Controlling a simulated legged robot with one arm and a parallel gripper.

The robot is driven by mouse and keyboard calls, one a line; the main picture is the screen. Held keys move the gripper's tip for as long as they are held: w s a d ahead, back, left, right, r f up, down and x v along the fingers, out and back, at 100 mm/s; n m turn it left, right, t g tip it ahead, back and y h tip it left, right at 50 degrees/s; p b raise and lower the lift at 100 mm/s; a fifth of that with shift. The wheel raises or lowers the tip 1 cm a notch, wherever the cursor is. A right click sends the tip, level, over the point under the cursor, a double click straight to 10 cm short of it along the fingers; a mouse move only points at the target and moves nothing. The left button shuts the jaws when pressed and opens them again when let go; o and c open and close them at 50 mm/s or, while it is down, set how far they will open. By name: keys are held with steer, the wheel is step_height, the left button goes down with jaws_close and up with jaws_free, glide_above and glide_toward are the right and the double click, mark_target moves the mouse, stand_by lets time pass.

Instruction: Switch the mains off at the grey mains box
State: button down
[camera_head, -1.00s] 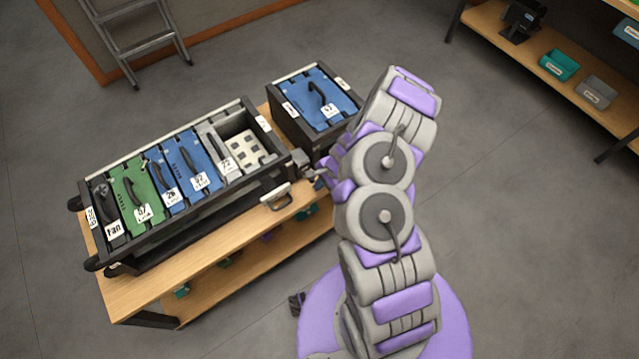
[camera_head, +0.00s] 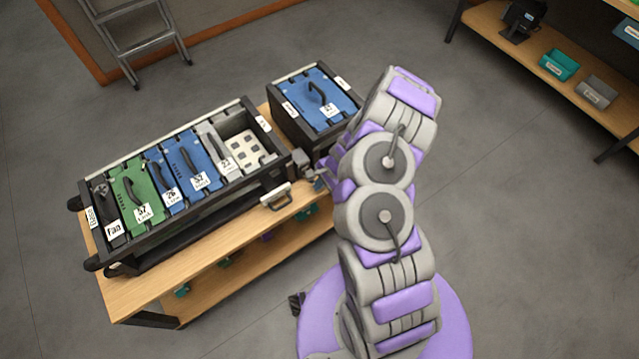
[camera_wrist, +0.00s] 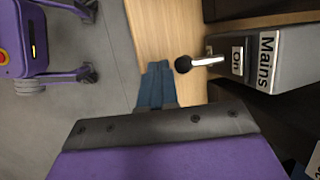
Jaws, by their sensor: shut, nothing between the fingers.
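The grey mains box (camera_wrist: 280,62) is at the right of the wrist view, with a "Mains" label and an "on" label on it. Its lever, a pale metal rod with a black knob (camera_wrist: 183,65), sticks out to the left from the box. My gripper (camera_wrist: 157,70) is shut and empty; its blue fingers are just left of the knob in the picture, with a small gap between. Whether they are level with the knob in depth I cannot tell. In the head view the mains box (camera_head: 300,159) is small, at the right end of the rack, and my arm partly hides the gripper.
A separate black case (camera_head: 285,122) with a blue module stands behind. A wooden shelf (camera_head: 480,40) is at the upper right, and the floor between is clear.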

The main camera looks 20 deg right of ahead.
steer(key=shift+r, duration=0.2)
steer(key=shift+r+p, duration=0.65)
steer(key=shift+p, duration=0.05)
steer(key=shift+r, duration=0.15)
steer(key=s+d+r+p, duration=0.5)
steer(key=s+d+r, duration=0.2)
steer(key=r, duration=0.2)
steer(key=shift+s+d, duration=0.2)
steer(key=shift+d, duration=0.05)
steer(key=shift+a, duration=0.2)
